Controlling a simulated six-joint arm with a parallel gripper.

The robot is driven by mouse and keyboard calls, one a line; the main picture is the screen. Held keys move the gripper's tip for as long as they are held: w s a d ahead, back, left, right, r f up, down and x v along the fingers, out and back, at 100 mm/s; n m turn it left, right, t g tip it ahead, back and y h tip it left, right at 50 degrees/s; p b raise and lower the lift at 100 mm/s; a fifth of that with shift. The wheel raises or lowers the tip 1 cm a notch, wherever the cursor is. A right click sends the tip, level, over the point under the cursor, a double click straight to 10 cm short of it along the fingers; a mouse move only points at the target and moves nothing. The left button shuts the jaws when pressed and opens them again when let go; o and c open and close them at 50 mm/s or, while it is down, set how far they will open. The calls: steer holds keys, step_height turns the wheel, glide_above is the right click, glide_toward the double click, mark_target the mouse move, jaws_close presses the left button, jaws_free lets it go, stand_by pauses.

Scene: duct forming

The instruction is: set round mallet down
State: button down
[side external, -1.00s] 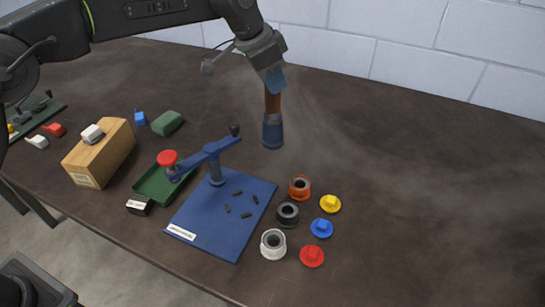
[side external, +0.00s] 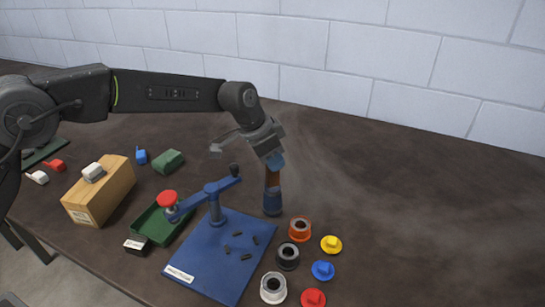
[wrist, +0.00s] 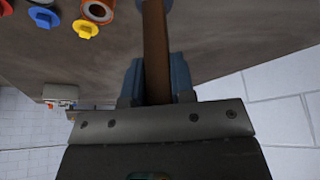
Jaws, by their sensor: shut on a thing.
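The round mallet has a brown wooden handle (side external: 272,179) and a dark blue cylindrical head (side external: 272,203). My gripper (side external: 274,160) is shut on the upper end of the handle, and the mallet hangs upright, head down. In the side external view the head is at or very near the tabletop, behind the orange ring; I cannot tell whether it touches. In the wrist view the handle (wrist: 156,50) runs between my two blue fingers (wrist: 157,80), and only a bit of the head shows at the top edge.
A blue board (side external: 215,265) with a blue lever press (side external: 213,192) stands left of the mallet. Orange (side external: 300,228), black (side external: 288,257) and white (side external: 273,287) rings and several coloured caps (side external: 323,270) lie in front. A green tray (side external: 150,226) and wooden block (side external: 105,188) are further left. The table right is clear.

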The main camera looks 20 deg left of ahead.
steer(key=c, duration=1.4)
jaws_free()
steer(key=shift+f, duration=0.15)
steer(key=o, duration=0.4)
steer(key=shift+o, duration=0.2)
steer(key=v, duration=1.2)
steer(key=shift+r, duration=0.2)
